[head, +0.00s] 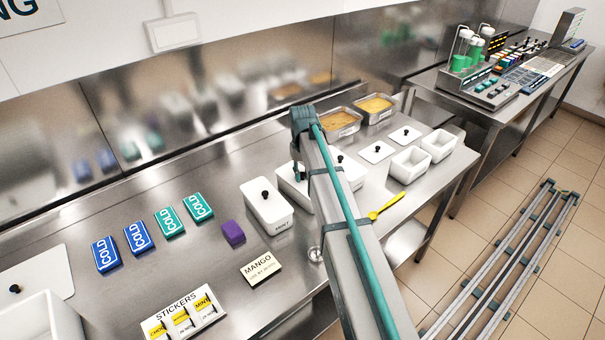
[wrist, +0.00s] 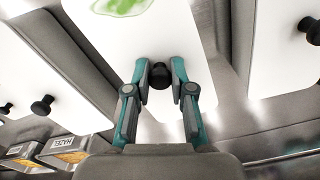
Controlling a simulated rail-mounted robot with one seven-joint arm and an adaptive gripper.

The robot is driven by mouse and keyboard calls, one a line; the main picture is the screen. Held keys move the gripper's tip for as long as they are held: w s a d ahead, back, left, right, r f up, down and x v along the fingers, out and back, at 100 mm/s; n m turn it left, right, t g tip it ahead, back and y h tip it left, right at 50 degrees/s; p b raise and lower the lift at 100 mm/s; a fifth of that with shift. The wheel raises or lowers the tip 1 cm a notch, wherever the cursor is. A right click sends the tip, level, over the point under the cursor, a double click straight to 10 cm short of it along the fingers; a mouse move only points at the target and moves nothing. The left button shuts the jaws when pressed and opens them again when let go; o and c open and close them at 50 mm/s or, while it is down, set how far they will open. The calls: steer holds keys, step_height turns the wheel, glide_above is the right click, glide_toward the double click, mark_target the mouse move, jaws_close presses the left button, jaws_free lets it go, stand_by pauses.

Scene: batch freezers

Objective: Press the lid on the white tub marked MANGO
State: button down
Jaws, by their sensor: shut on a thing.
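My gripper (wrist: 160,72) is shut on the black knob (wrist: 160,76) of a white lid (wrist: 130,45) in the wrist view. The lid bears a green mark at the top edge of that view. In the head view my gripper (head: 299,176) points down at a white tub (head: 290,187), partly hidden by my arm. Whether the lid is fully seated cannot be told. No MANGO marking is visible on this tub; a card reading MANGO (head: 262,268) lies on the counter in front.
A lidded tub marked MINT (head: 267,212) stands close left; another white tub (head: 354,172) stands right. Loose lids (head: 377,152), open white tubs (head: 411,162), a yellow spoon (head: 386,205) and filled steel pans (head: 340,122) are further right. Blue and green COLD packs (head: 138,237) lie left.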

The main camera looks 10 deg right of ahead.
steer(key=shift+c, duration=2.2)
jaws_free()
steer(key=shift+r, duration=0.1)
steer(key=shift+r+p, duration=2.15)
steer(key=shift+r, duration=1.3)
jaws_close()
steer(key=shift+f+b, duration=0.65)
steer(key=shift+f, duration=0.85)
